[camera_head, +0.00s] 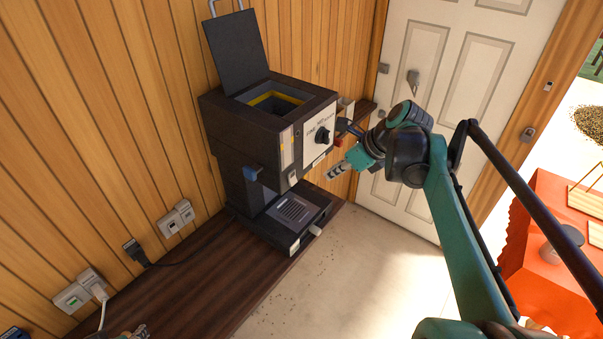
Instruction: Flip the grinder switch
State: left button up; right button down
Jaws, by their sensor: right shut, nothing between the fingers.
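The black grinder (262,128) stands upright on the dark wooden shelf against the plank wall, its lid (236,50) tipped up and its hopper open. A round black knob (322,135) sits on its light front panel. A small red part (338,141) shows at the panel's right edge; I cannot tell if it is the switch. My right gripper (334,173) is shut and empty, just right of and below the panel, pointing left. Whether it touches the grinder is unclear.
Wall sockets (175,219) and a plug with a black cable (136,252) are left of the grinder. A white door (425,95) stands behind my right arm. An orange-covered table (545,245) is at the right.

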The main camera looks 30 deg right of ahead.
aim_at(294, 183)
jog(key=shift+f, duration=0.1)
jog(key=w+r+p+x, duration=0.1)
jog(key=x, duration=0.5)
jog(key=w+a+p+x, duration=0.1)
jog(key=x, duration=0.5)
jog(key=shift+w, duration=0.3)
jog(key=shift+w+a+f+t+b, duration=0.15)
jog(key=shift+f+t+b, duration=0.1)
jog(key=shift+t+b, duration=0.2)
jog(key=shift+r, duration=0.2)
jog(key=shift+r, duration=0.15)
